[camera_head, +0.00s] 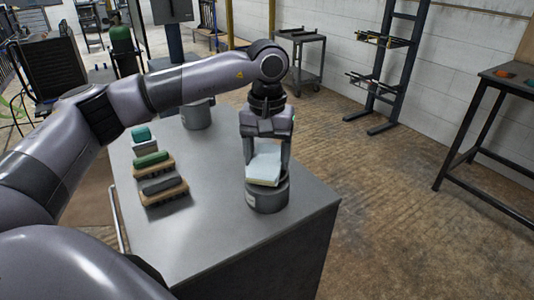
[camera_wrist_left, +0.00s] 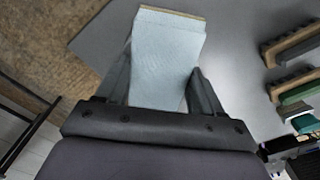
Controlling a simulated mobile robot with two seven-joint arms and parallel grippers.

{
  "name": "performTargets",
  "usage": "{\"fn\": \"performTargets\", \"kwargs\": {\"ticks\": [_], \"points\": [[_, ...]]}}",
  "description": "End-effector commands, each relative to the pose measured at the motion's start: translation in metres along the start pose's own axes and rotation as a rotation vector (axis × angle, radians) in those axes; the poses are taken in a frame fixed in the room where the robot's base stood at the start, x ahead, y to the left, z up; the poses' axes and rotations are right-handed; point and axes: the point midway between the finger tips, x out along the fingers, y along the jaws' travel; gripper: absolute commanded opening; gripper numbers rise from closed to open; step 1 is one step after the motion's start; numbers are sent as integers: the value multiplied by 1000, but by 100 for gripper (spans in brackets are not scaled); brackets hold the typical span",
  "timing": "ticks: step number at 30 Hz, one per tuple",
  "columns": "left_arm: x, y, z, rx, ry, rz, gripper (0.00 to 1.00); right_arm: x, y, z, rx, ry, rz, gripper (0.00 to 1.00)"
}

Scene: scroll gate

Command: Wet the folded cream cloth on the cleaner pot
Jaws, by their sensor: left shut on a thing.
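The folded cloth (camera_head: 263,164), pale cream to bluish white with a tan edge at its bottom, is between the fingers of my left gripper (camera_head: 266,158). The gripper points down and is shut on the cloth. The cloth's lower edge is at the mouth of the grey cleaner pot (camera_head: 268,198), near the table's right side. I cannot tell whether it touches inside. In the left wrist view the cloth (camera_wrist_left: 167,60) hangs between the two dark fingers, and the pot is hidden there. My right gripper is not in view.
On the grey table (camera_head: 215,240), a green-topped brush (camera_head: 152,160), a grey brush (camera_head: 163,184) and a teal item (camera_head: 141,134) stand at the left. Another grey pot (camera_head: 197,116) is behind, under my left arm. The table front is clear.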

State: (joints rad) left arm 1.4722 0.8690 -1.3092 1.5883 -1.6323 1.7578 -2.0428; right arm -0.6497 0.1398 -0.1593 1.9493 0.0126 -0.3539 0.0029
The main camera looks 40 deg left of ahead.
Motion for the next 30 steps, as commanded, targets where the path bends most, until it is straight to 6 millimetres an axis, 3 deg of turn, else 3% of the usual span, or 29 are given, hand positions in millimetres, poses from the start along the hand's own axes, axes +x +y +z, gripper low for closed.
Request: {"fn": "performTargets", "kwargs": {"ticks": [30], "points": [[8, 0, 0, 0, -2, -1, 43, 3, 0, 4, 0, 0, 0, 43]]}}
